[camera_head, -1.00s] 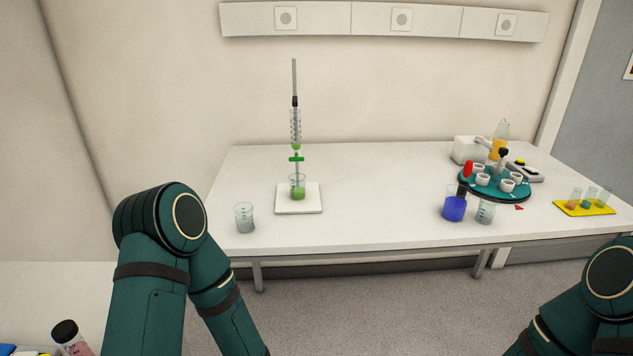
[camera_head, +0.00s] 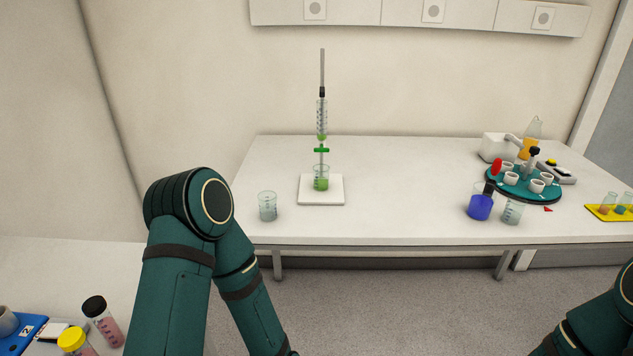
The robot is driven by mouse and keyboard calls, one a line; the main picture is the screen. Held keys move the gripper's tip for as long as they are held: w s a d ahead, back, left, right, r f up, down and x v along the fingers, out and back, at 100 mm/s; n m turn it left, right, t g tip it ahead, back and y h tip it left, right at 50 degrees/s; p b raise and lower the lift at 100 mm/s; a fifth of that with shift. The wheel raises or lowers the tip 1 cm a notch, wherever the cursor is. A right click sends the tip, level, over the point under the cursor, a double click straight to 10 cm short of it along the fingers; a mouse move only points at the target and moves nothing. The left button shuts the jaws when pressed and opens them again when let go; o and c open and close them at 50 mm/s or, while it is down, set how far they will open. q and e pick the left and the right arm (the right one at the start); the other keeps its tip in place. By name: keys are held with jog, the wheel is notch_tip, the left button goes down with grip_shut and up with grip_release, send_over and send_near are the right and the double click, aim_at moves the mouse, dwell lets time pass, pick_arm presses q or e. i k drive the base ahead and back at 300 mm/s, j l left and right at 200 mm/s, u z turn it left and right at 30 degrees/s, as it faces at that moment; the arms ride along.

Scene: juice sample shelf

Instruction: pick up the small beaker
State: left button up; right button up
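Several beakers stand upright on the white table. A clear beaker (camera_head: 267,207) is near the left front edge. A beaker with green liquid (camera_head: 321,180) stands on a white base under a burette (camera_head: 322,115). At the right, a beaker with blue liquid (camera_head: 480,207) stands beside another clear beaker (camera_head: 512,213). The clear ones look alike in size, so I cannot tell which is meant by the small beaker. My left arm reaches in from the lower left, its gripper out of view below. My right arm shows at the lower right, its gripper also out of view.
The white table (camera_head: 400,205) is clear between the burette and the blue beaker. A teal round rack (camera_head: 490,196) with white cups and a yellow tray (camera_head: 603,213) are at the right. A side bench at lower left holds a black-capped jar (camera_head: 107,328) and a yellow-capped jar (camera_head: 74,343).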

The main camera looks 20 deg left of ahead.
aim_at(320, 174)
jog(key=i+j+u, duration=0.1)
jog(key=i+u, duration=0.15)
jog(key=i, duration=0.2)
jog(key=i+u, duration=0.3)
jog(key=i, duration=0.2)
